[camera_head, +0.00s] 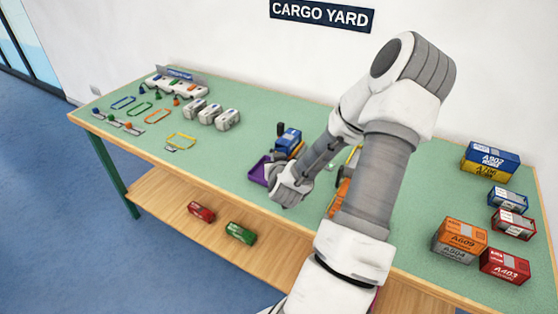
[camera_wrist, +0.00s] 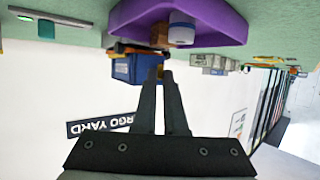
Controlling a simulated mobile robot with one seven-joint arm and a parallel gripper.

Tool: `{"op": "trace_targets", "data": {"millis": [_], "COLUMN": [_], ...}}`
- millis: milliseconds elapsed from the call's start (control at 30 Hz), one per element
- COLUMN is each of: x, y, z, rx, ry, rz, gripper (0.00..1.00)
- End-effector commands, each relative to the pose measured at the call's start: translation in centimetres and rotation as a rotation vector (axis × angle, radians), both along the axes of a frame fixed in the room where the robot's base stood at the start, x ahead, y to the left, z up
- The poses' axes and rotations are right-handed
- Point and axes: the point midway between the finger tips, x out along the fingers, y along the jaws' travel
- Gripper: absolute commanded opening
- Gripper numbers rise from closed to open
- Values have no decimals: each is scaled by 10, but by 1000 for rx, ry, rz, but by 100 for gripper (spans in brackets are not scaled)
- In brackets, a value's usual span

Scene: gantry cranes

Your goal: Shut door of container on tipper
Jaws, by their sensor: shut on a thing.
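The blue container (camera_head: 288,138) sits on the tipper (camera_head: 287,152), behind my gripper. My gripper (camera_head: 290,188) is low over the table, in front of the tipper. In the wrist view, which is upside down, the blue container (camera_wrist: 133,70) shows just beyond my gripper's fingertips (camera_wrist: 161,72). The fingers are close together and overlap the container's right end in that picture. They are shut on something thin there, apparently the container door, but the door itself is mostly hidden. I cannot tell the door's angle.
A purple tray (camera_head: 258,171) is close to my gripper and fills the top of the wrist view (camera_wrist: 205,22). Stacked containers (camera_head: 488,160) stand at the right. My arm hides the table's middle right.

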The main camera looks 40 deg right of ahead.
Motion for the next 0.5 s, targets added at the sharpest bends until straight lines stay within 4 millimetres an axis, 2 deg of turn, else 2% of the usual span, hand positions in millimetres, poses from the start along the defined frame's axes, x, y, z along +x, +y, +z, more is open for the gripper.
{"op": "trace_targets", "data": {"millis": [500], "x": [15], "y": [2], "z": [0], "rx": [-2], "ry": [-2], "rz": [-258], "gripper": [0]}}
